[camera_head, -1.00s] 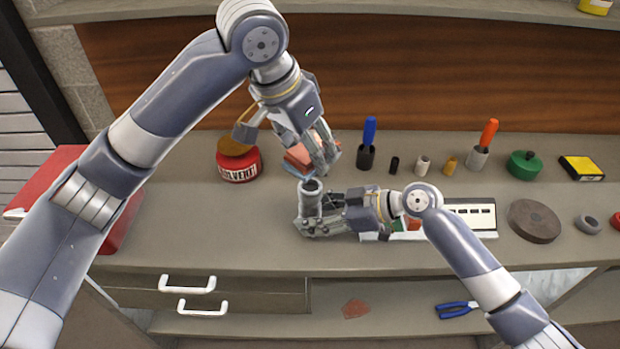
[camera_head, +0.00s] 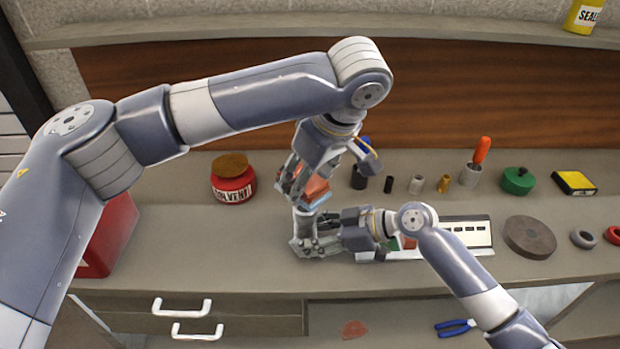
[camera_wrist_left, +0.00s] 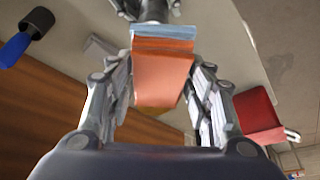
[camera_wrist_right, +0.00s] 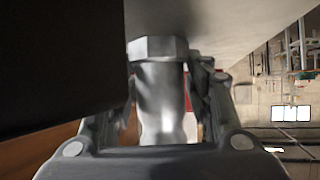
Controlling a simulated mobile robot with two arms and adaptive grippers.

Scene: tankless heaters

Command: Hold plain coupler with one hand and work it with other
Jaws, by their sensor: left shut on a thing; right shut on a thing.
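The plain coupler (camera_head: 304,224) is a grey metal fitting, upright just above or on the bench. My right gripper (camera_head: 308,245) is shut on its lower part from the right. In the right wrist view the coupler (camera_wrist_right: 160,95) shows a hexagonal collar and stands between the fingers. My left gripper (camera_head: 301,183) is shut on an orange and blue block (camera_head: 316,190) right over the coupler's upper end. In the left wrist view the block (camera_wrist_left: 162,75) lies between the fingers with its blue edge toward the grey metal (camera_wrist_left: 155,10). I cannot tell whether they touch.
A red solvent jar (camera_head: 232,182) stands to the left. A white case (camera_head: 468,232) lies behind my right arm.

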